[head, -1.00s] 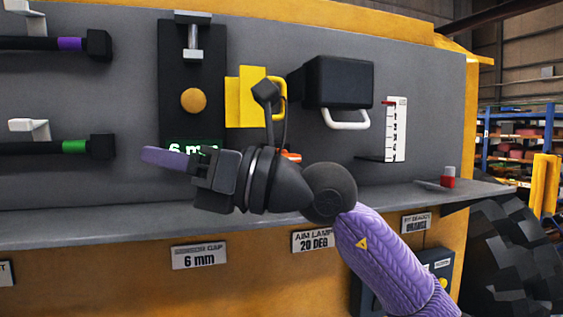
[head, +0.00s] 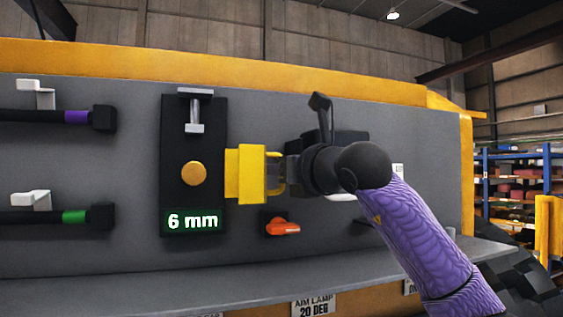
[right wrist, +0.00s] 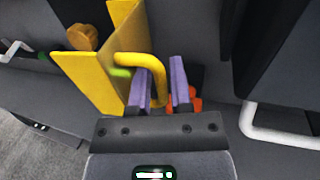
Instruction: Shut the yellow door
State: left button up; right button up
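The yellow door (head: 246,175) is on the grey panel, right of the black 6 mm unit. In the right wrist view its yellow plate (right wrist: 90,82) seems to stand out from the panel at an angle. Its looped yellow handle (right wrist: 152,66) faces my right gripper. My right gripper (right wrist: 163,82) has its two purple fingers apart, with the handle's bar showing between them. I cannot tell whether either finger touches it. In the head view the fingertips are hidden, and the gripper body is right at the handle (head: 276,172). My left gripper is not in view.
An orange knob (head: 283,227) sits just below the door. A black box (head: 345,142) with a white handle (right wrist: 275,128) is close on the right, partly behind my arm. A grey ledge (head: 150,282) runs below the panel.

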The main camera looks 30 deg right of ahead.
grip_shut()
dwell(1.4)
